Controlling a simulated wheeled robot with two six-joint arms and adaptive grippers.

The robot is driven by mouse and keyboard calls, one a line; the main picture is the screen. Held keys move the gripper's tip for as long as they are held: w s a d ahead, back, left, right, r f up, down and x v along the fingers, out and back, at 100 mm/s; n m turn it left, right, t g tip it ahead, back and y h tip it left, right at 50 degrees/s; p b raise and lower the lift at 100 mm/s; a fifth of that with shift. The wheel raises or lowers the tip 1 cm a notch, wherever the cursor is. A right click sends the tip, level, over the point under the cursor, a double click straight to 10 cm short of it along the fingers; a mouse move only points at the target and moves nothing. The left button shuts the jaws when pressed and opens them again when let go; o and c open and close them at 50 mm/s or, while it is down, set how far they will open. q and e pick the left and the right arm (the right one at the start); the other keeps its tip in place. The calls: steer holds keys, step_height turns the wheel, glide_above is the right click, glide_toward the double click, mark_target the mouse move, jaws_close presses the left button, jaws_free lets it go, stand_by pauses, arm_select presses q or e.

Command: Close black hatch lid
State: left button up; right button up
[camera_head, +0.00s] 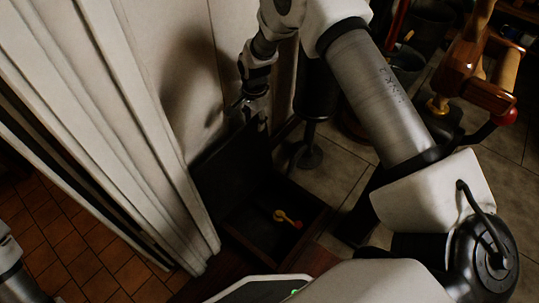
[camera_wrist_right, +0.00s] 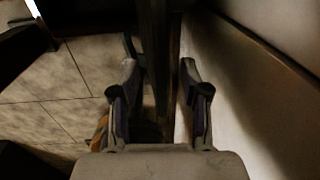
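The black hatch lid (camera_head: 232,160) stands raised, close to the pale wall panel, above a dark box-like opening (camera_head: 308,228) with a brown wooden rim. My right gripper (camera_head: 249,108) is at the lid's upper edge. In the right wrist view the fingers (camera_wrist_right: 161,80) are spread apart, with a dark upright edge (camera_wrist_right: 160,35), apparently the lid, running between them. Contact with either finger cannot be told. My left gripper is out of view; only a piece of my left arm shows at the left edge.
A yellow and red object (camera_head: 287,218) lies inside the opening. Pale wall panels (camera_head: 120,120) stand close on the left. A dark stand with a round base (camera_head: 307,157) is just right of the lid. Grey tiled floor (camera_head: 345,175) lies beyond it.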

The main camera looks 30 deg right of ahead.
jaws_close()
